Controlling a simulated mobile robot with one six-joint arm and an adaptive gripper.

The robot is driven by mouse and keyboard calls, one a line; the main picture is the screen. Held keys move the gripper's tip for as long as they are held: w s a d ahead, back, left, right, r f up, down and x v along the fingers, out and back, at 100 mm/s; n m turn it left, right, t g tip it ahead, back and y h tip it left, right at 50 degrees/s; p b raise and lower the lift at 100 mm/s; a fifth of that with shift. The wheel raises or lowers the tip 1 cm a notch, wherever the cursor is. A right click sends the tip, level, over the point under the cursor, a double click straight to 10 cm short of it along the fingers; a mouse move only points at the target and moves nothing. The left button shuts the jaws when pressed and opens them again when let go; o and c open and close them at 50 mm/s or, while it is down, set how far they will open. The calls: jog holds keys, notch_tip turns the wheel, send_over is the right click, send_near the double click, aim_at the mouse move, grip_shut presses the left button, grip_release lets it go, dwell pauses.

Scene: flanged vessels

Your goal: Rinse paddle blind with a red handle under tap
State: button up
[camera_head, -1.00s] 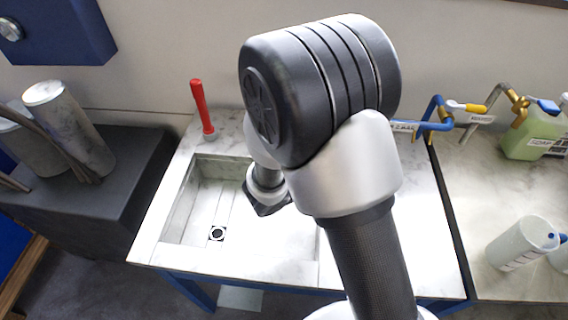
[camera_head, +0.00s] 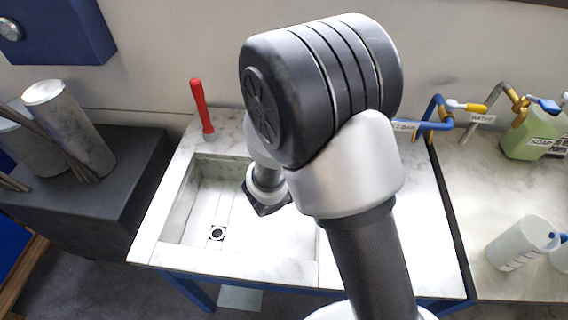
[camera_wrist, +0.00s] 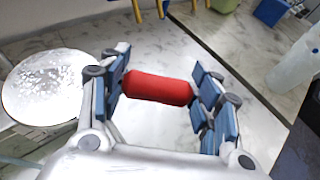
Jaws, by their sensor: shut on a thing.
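My gripper (camera_wrist: 160,90) is shut on a red handle (camera_wrist: 158,88), which lies crosswise between the blue-padded fingers in the wrist view. A round pale disc (camera_wrist: 45,88) with a speckled, shiny face lies to the left of the fingers. The join between disc and handle is hidden by the left finger. In the head view my arm covers the gripper and what it holds. The marble sink (camera_head: 185,205) with its drain (camera_head: 216,233) lies below and left of my wrist. A blue pipe tap (camera_head: 432,126) and a brass tap (camera_head: 518,112) stand at the right.
A green soap bottle (camera_head: 533,135) and a white beaker (camera_head: 522,242) stand on the right counter. A dark block (camera_head: 90,185) with grey cylinders (camera_head: 68,125) is at the left.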

jog(key=shift+a, duration=0.2)
jog(key=shift+s+a, duration=0.1)
jog(key=shift+a, duration=0.3)
jog(key=shift+d, duration=0.65)
jog(key=shift+a, duration=0.15)
jog(key=shift+a, duration=0.5)
jog(key=shift+d, duration=0.65)
jog(key=shift+a, duration=0.15)
dwell(0.3)
